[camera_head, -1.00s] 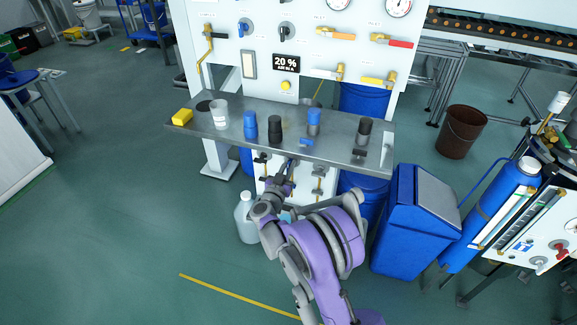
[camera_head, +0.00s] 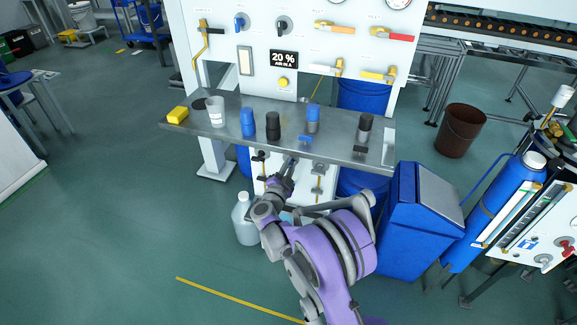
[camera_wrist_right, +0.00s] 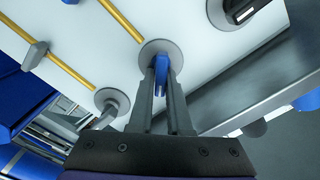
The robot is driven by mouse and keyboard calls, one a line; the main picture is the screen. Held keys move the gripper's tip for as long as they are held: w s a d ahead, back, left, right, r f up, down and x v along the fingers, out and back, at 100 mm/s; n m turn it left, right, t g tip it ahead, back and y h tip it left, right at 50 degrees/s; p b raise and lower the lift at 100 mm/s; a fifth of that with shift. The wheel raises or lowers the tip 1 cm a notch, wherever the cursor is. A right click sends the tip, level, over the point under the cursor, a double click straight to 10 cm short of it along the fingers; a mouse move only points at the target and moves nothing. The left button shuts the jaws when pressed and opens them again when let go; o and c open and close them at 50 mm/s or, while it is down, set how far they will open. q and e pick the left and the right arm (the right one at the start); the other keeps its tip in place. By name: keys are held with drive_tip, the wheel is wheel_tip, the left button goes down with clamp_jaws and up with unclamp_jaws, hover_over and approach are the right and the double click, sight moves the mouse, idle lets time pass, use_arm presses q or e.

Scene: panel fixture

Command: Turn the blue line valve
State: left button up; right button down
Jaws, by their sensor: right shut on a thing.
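In the right wrist view, the blue valve handle (camera_wrist_right: 160,74) sits on a round grey flange on the white panel. My right gripper (camera_wrist_right: 161,82) is shut on this handle, with one finger on each side of it. In the head view, my right gripper (camera_head: 290,164) is at the front edge of the grey shelf, over the lower part of the panel. The blue handle it holds cannot be made out there. My left gripper is not in view.
The grey shelf (camera_head: 190,125) above my gripper carries cups, blue and dark bottles and a yellow block (camera_head: 178,115). A white jug (camera_head: 245,222) stands left of my arm. A blue bin (camera_head: 410,225) stands right of it. Yellow pipes (camera_wrist_right: 122,20) run beside the handle.

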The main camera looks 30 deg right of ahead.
drive_tip(key=m, duration=0.4)
drive_tip(key=shift+s+d+f+m+b, duration=0.1)
drive_tip(key=shift+s+f+m+b, duration=0.05)
drive_tip(key=shift+f+m+b, duration=0.15)
drive_tip(key=shift+f+m, duration=0.1)
drive_tip(key=shift+m, duration=1.9)
drive_tip(key=c, duration=0.9)
unclamp_jaws()
drive_tip(key=v, duration=1.1)
drive_tip(key=shift+p, duration=0.4)
drive_tip(key=shift+d, duration=0.1)
